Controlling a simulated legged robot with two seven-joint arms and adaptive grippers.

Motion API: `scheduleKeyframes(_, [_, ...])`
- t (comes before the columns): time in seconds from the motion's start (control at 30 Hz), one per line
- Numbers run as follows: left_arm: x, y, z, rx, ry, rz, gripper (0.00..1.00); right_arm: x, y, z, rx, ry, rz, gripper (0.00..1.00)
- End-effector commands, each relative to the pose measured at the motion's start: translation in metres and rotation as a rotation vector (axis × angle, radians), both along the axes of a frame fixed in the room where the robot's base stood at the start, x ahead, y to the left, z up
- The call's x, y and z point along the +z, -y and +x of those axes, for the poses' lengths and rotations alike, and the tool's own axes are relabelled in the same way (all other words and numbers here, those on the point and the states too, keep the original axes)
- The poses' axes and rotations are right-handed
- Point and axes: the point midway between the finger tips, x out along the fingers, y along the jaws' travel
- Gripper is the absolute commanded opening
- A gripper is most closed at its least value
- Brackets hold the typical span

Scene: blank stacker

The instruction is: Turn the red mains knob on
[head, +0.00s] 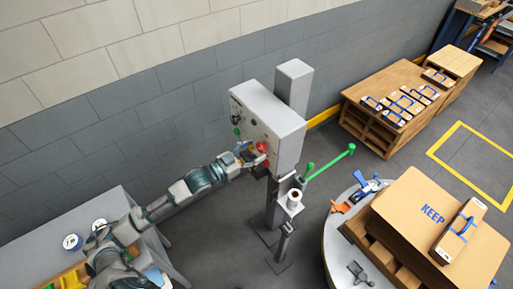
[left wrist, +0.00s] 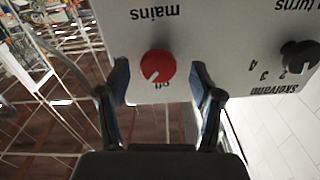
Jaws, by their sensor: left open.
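The red mains knob (left wrist: 158,66) sits on the grey control panel (left wrist: 220,40), which appears upside down in the left wrist view. The word "mains" is on one side of the knob and "off" on the other, and its white pointer line is directed toward the "off" side. My left gripper (left wrist: 161,82) is open, with one finger on each side of the knob; I cannot tell whether they touch it. In the head view the control box (head: 275,118) stands on a post, and my left gripper (head: 252,156) is at its lower front. My right gripper is not in view.
A black knob (left wrist: 299,56) is on the same panel. A green-ended lever (head: 330,163) sticks out right of the post. A round table (head: 335,262) with a cardboard box (head: 425,205) stands at right. A grey table (head: 95,215) is at left.

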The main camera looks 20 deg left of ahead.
Motion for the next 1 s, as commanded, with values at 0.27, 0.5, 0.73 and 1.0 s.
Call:
scheduleKeyframes(0.27, [-0.0003,0.0088,0.0107,-0.001,0.0,0.0,0.66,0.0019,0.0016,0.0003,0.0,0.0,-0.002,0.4])
scheduleKeyframes(0.5, [-0.0005,0.0085,0.0109,-0.001,0.0,0.0,0.51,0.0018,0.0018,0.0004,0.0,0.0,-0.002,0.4])
scheduleKeyframes(0.73, [-0.0004,0.0081,0.011,0.0,0.0,0.0,0.06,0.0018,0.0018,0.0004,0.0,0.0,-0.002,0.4])
scheduleKeyframes(1.0, [0.0003,0.0077,0.0114,0.001,0.017,0.022,0.06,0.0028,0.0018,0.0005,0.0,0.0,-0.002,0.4])
